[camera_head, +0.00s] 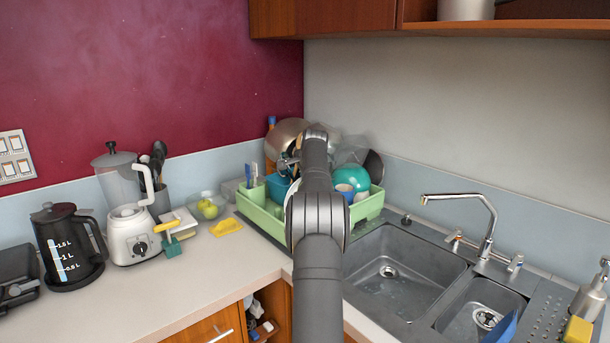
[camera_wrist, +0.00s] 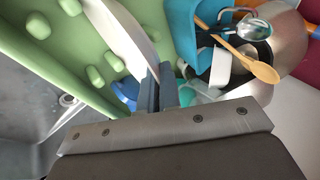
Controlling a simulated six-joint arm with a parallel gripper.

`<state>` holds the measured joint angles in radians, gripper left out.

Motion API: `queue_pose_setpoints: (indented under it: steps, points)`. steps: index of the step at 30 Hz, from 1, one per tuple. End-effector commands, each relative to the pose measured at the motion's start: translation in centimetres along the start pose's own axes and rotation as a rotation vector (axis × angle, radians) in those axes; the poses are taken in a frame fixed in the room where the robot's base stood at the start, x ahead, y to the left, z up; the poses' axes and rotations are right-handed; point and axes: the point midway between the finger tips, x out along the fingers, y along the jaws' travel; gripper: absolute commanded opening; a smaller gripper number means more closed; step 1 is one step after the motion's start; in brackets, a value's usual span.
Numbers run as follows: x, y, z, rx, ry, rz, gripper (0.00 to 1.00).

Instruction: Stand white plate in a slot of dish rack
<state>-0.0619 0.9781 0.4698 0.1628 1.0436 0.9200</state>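In the wrist view, the white plate (camera_wrist: 122,32) shows nearly edge-on as a curved white band over the green dish rack (camera_wrist: 72,48). Its near edge runs in between the two grey fingers of my gripper (camera_wrist: 158,88), which are close together on it. Pale green pegs of the rack stand beside the plate. Whether the plate's lower edge rests in a slot is hidden. In the head view, the rack (camera_head: 366,209) stands at the back corner, left of the sink.
A blue utensil holder (camera_wrist: 206,40) with a wooden spoon (camera_wrist: 262,71) and a ladle is close by in the rack. A teal bowl (camera_head: 351,181) and pans crowd the rack's back. The sink (camera_head: 392,265) lies to the right. Counter is free at front left.

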Motion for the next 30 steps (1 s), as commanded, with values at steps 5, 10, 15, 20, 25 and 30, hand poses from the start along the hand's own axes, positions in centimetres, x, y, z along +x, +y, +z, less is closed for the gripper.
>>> queue_pose_setpoints:
  steps: [5, 10, 15, 20, 25, 30]
  points:
    - [0.5, 0.4, 0.2, 0.000, 0.001, -0.002, 0.00]
    - [0.9, 0.7, 0.3, 0.000, 0.001, -0.002, 0.00]
    - [1.0, 0.8, 0.3, 0.000, 0.002, -0.003, 0.00]
    - [1.0, 0.8, 0.3, -0.001, 0.002, -0.003, 0.00]
    - [1.0, 0.8, 0.3, -0.001, 0.002, -0.003, 0.00]
    - [1.1, 0.8, 0.3, -0.001, 0.002, -0.002, 0.00]
